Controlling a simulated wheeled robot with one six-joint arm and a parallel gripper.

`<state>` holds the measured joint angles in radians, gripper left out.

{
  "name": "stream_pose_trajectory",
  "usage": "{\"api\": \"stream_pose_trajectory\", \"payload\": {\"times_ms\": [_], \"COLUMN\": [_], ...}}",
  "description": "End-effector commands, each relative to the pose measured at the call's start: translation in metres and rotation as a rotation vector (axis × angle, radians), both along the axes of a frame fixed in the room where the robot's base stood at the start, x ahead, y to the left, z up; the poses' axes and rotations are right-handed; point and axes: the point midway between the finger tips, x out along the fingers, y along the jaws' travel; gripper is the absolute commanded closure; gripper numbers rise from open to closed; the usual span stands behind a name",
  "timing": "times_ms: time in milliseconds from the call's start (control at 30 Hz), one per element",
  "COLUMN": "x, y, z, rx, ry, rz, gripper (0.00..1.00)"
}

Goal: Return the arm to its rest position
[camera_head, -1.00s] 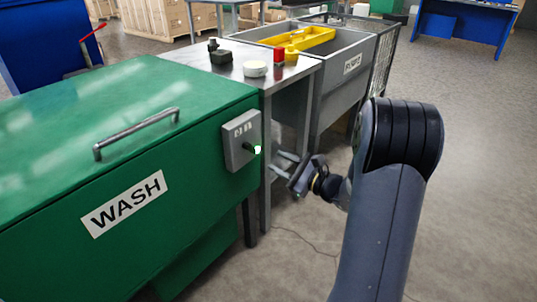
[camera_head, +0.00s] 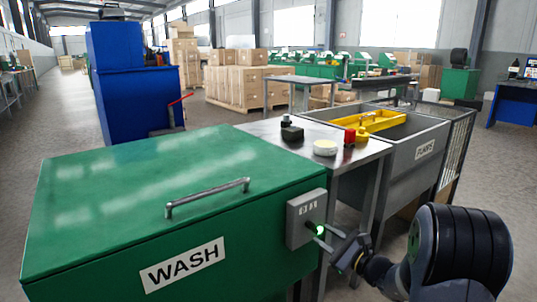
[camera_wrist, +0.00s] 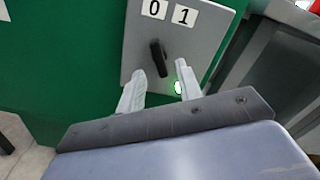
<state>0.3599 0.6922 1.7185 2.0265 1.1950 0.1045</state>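My gripper (camera_head: 326,237) is at the lower right, in front of the grey switch box (camera_head: 300,210) on the green WASH machine (camera_head: 165,215). In the wrist view its two pale fingers are apart with nothing between them, and my gripper (camera_wrist: 160,78) points at the switch box (camera_wrist: 205,42). The dark switch knob (camera_wrist: 159,57) lies just beyond the fingertips. It appears apart from the fingers, though the gap is hard to judge. Labels 0 and 1 are above the knob. My arm is extended toward the machine.
A metal table (camera_head: 345,155) holds a dark block, a round pale item and a red item. A grey sink (camera_head: 420,150) with a yellow tray (camera_head: 380,122) stands to its right. The WASH lid has a metal handle (camera_head: 207,197). Floor is open at the far left.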

Motion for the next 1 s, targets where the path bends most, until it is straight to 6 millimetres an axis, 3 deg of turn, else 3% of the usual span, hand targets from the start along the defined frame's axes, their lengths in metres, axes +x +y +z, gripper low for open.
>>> {"api": "stream_pose_trajectory", "payload": {"times_ms": [267, 900, 1000], "x": [0.031, 0.029, 0.02], "y": [0.023, 0.021, 0.013], "z": [-0.001, -0.002, 0.002], "rx": [-0.001, 0.008, 0.0], "ry": [-0.001, 0.005, 0.0], "rz": [0.001, -0.001, -0.004], "gripper": [0.66, 0.66, 0.66]}}
